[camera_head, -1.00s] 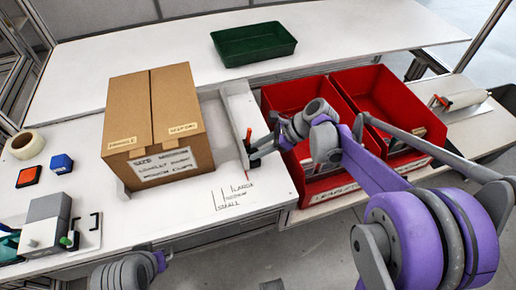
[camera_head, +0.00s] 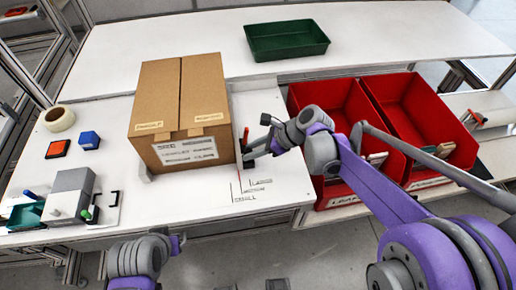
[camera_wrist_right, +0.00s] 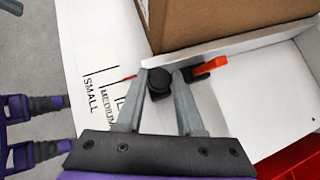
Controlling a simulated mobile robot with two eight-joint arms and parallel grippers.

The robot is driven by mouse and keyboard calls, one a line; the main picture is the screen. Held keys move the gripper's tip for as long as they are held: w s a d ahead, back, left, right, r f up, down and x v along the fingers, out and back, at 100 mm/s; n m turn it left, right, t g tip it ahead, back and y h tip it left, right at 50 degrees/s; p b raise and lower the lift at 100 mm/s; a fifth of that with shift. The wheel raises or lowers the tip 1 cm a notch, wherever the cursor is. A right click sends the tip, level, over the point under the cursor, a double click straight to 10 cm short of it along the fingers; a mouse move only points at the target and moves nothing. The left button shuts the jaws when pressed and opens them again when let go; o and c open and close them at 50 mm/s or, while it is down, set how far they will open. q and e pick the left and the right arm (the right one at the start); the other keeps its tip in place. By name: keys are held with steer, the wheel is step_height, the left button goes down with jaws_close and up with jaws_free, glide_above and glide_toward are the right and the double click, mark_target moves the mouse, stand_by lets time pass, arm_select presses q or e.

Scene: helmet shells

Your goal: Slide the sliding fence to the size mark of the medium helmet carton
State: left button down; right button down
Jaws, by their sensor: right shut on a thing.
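The brown medium helmet carton (camera_head: 165,115) stands upright on the white table. The sliding fence (camera_wrist_right: 255,40) runs along the carton's side in the right wrist view; I cannot tell whether they touch. My right gripper (camera_wrist_right: 160,85) is shut on the fence's black knob (camera_wrist_right: 159,80), and it also shows at the carton's right in the head view (camera_head: 258,151). A red pointer (camera_wrist_right: 130,77) lies beside the size marks (camera_wrist_right: 100,98), lettered SMALL, MEDIUM and a partly hidden third. A red lever (camera_wrist_right: 208,67) sits beside the knob. My left arm shows at the bottom, its jaws unclear.
Two red bins (camera_head: 420,110) stand right of the table, close to my right arm. A green tray (camera_head: 285,41) lies behind. Tape (camera_head: 59,119), blue and orange blocks and a grey fixture (camera_head: 70,192) lie left. The table front is mostly clear.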

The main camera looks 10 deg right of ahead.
steer(key=c, duration=0.5)
jaws_free()
steer(key=shift+d+r, duration=0.1)
steer(key=v, duration=1)
steer(key=shift+s+d+r+p, duration=0.1)
steer(key=shift+d+r+p, duration=0.1)
steer(key=shift+p, duration=0.2)
steer(key=s+d+f+n+h+p, duration=0.1)
steer(key=s+n+h+p, duration=0.1)
steer(key=s+n, duration=0.3)
steer(key=s+d+f+n+t+h+p, duration=0.1)
steer(key=s+d+n+h, duration=0.1)
steer(key=s+n, duration=0.4)
steer(key=s+d+f+n+t+h+p, duration=0.1)
steer(key=s+n+h, duration=0.3)
steer(key=n, duration=0.7)
steer(key=shift+s+d+f+p, duration=0.1)
steer(key=shift+s+d+p, duration=0.2)
steer(key=shift+s+p, duration=0.25)
steer(key=shift+s+d+f+p, duration=0.1)
steer(key=shift+s+d+p, duration=0.25)
steer(key=shift+s, duration=0.35)
